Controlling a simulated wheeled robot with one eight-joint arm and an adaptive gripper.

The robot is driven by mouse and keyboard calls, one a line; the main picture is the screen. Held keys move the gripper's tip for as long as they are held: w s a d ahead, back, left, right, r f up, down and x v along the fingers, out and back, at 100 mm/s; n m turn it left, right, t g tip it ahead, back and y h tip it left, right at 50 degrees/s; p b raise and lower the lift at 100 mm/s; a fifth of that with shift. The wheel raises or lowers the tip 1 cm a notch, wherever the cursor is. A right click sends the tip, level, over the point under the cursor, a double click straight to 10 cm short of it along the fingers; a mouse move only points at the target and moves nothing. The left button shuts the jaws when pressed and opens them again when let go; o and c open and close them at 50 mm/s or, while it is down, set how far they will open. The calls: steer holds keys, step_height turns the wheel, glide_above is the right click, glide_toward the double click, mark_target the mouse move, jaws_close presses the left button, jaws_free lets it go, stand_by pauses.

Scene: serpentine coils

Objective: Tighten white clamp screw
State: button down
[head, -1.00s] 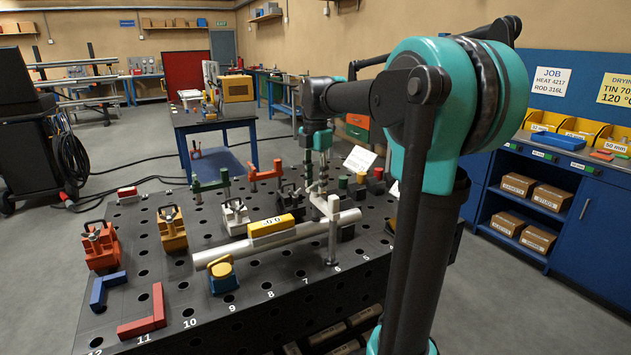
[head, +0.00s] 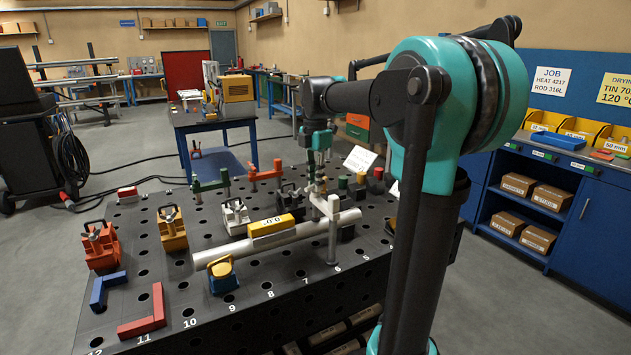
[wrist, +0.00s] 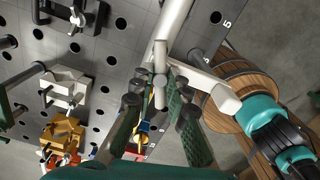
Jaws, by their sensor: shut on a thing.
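The white clamp (head: 333,212) stands on the black hole table, its upright post in front of the pipe (head: 215,256) and its arm reaching over the pipe's right part. In the wrist view the clamp's pale arm (wrist: 205,75) runs down to the right, and the screw's round end (wrist: 160,80) shows between my fingers. My gripper (head: 319,183) points down over the clamp. In the wrist view its dark green fingers (wrist: 158,105) are shut around the screw. The screw's lower end and its contact with the pipe are hidden.
A yellow level (head: 270,226) reading 0.0 lies on the pipe. Green (head: 210,184) and red (head: 265,174) clamps stand behind. Orange (head: 101,245) and ochre (head: 172,228) blocks stand left. A blue-and-yellow block (head: 221,275) and angle pieces (head: 143,318) lie in front.

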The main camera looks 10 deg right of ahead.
steer(key=m, duration=0.5)
steer(key=shift+m, duration=0.4)
steer(key=m, duration=1)
steer(key=shift+m, duration=0.4)
steer(key=m, duration=0.6)
steer(key=c, duration=1.5)
jaws_free()
step_height(320, 180, up, 12)
